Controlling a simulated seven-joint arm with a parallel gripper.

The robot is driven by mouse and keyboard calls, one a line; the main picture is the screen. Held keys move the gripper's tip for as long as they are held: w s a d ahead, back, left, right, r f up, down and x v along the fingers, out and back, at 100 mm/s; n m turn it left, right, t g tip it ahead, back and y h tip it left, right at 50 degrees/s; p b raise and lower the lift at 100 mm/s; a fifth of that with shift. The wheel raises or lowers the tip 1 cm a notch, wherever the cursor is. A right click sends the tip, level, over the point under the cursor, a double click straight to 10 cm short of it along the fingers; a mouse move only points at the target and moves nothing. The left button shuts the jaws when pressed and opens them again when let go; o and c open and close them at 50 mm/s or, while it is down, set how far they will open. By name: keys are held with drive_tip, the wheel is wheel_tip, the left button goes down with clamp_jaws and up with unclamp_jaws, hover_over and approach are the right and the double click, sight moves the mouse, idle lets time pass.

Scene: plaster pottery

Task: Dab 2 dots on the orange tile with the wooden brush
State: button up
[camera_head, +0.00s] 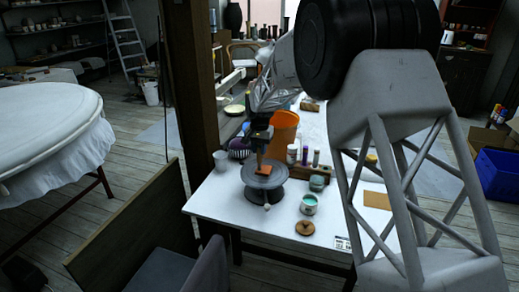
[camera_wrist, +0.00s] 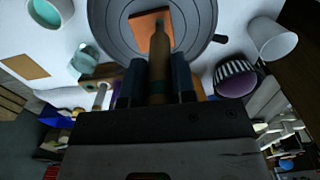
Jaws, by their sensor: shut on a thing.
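The orange tile (camera_head: 265,170) lies flat on a round dark grey turntable (camera_head: 253,180) on the white table. The tile also shows in the wrist view (camera_wrist: 143,27), partly covered by the wooden brush. My gripper (camera_head: 259,148) is above the tile and shut on the wooden brush (camera_wrist: 159,55). The brush handle sits between the two dark fingers, and its bristle end points down over the tile, near or at its surface. I cannot tell whether the tip touches. No dots can be made out on the visible part of the tile.
An open jar of teal paint (camera_head: 309,205) and a wooden lid (camera_head: 305,228) stand right of the turntable. A white cup (camera_head: 221,160) and a striped bowl (camera_head: 239,150) stand left.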

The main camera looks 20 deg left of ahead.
drive_tip(key=shift+r, duration=2.25)
drive_tip(key=shift+w+d+f, duration=0.3)
drive_tip(key=shift+w+d, duration=0.4)
drive_tip(key=shift+w, duration=0.05)
drive_tip(key=shift+w+d+f, duration=0.3)
drive_tip(key=shift+w+d, duration=0.35)
drive_tip(key=shift+w, duration=0.05)
drive_tip(key=shift+f, duration=0.3)
drive_tip(key=shift+f, duration=0.75)
drive_tip(key=shift+f, duration=0.6)
drive_tip(key=shift+r, duration=0.15)
idle(0.6)
